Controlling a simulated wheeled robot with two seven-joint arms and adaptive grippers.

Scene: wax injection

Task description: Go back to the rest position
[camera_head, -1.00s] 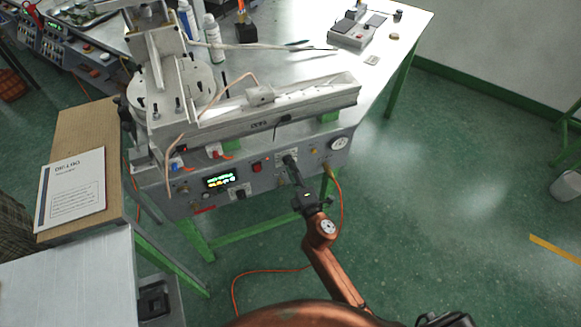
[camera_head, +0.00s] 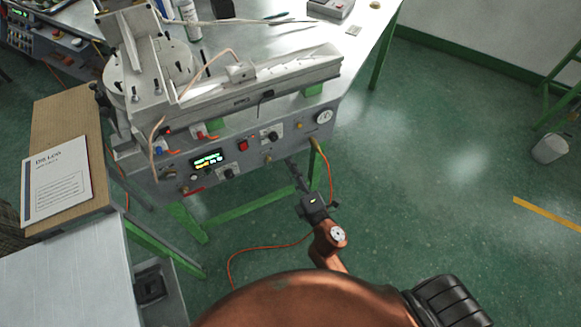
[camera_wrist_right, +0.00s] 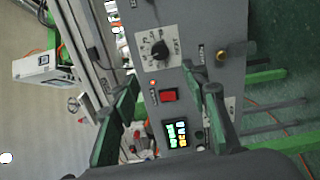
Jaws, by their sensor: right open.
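The wax injection machine (camera_head: 225,102) stands on the near end of the table, with a grey front panel (camera_head: 183,175) facing me. The panel carries a lit display (camera_head: 207,159), a red switch (camera_head: 243,146), black knobs and a round gauge (camera_head: 323,117). My right gripper (camera_head: 296,174) is just in front of the panel's lower right edge, empty. In the right wrist view its two fingers (camera_wrist_right: 171,90) are spread apart, with the red switch (camera_wrist_right: 168,96), a dial knob (camera_wrist_right: 159,49) and the display (camera_wrist_right: 176,134) visible between and beyond them. My left gripper is not in view.
A board (camera_head: 70,118) with a white printed sheet (camera_head: 56,183) lies at the left, behind a pale worktop (camera_head: 70,275). An orange cable (camera_head: 270,248) hangs from the panel to the floor near my right arm. Open green floor (camera_head: 440,180) lies to the right.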

